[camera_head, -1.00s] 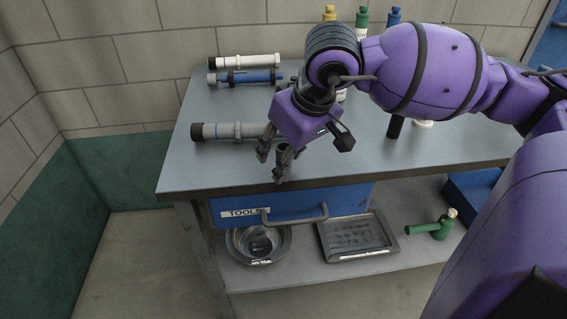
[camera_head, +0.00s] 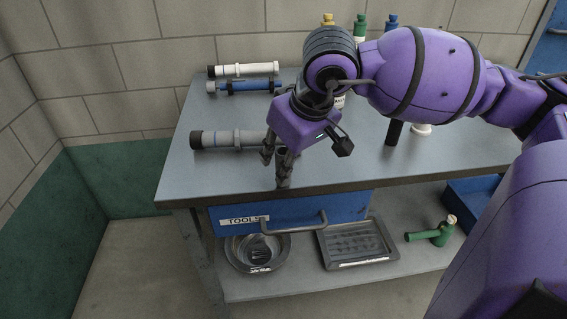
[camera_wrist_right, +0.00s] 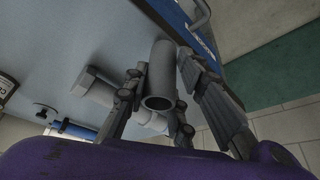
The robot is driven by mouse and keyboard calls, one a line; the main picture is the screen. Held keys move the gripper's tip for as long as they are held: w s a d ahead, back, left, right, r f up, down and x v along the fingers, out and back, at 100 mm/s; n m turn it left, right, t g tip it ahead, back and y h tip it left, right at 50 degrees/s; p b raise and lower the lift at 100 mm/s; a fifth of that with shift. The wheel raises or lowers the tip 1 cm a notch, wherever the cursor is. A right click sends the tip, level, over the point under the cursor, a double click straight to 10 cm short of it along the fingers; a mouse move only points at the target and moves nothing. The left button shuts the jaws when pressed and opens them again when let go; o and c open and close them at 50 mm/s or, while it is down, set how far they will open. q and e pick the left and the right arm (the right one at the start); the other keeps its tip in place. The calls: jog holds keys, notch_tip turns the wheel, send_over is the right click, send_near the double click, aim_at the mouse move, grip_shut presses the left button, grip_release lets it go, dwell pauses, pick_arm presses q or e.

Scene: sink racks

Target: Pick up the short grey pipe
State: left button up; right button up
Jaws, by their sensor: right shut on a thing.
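The short grey pipe (camera_wrist_right: 160,75) shows in the right wrist view as a hollow grey tube, its open end facing the camera. It sits between the two fingers of my right gripper (camera_wrist_right: 162,68), which is shut on it. In the head view my right gripper (camera_head: 276,165) points down near the table's front edge, and its fingers mostly hide the short pipe. I cannot tell whether the pipe still touches the table. My left gripper is not in view.
A longer grey pipe with a black end (camera_head: 225,139) lies just left of and behind the gripper. White (camera_head: 245,69) and blue (camera_head: 245,87) pipes lie at the back left. Bottles stand at the back. Below are a blue drawer (camera_head: 290,212), bowl and tray.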

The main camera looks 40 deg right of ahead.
notch_tip(320, 180, up, 3)
jog(key=shift+f, duration=0.15)
jog(key=s+d+r+p, duration=0.1)
jog(key=s+r, duration=0.8)
jog(key=s, duration=0.5)
jog(key=shift+d+r+p, duration=0.25)
jog(key=shift+p, duration=0.15)
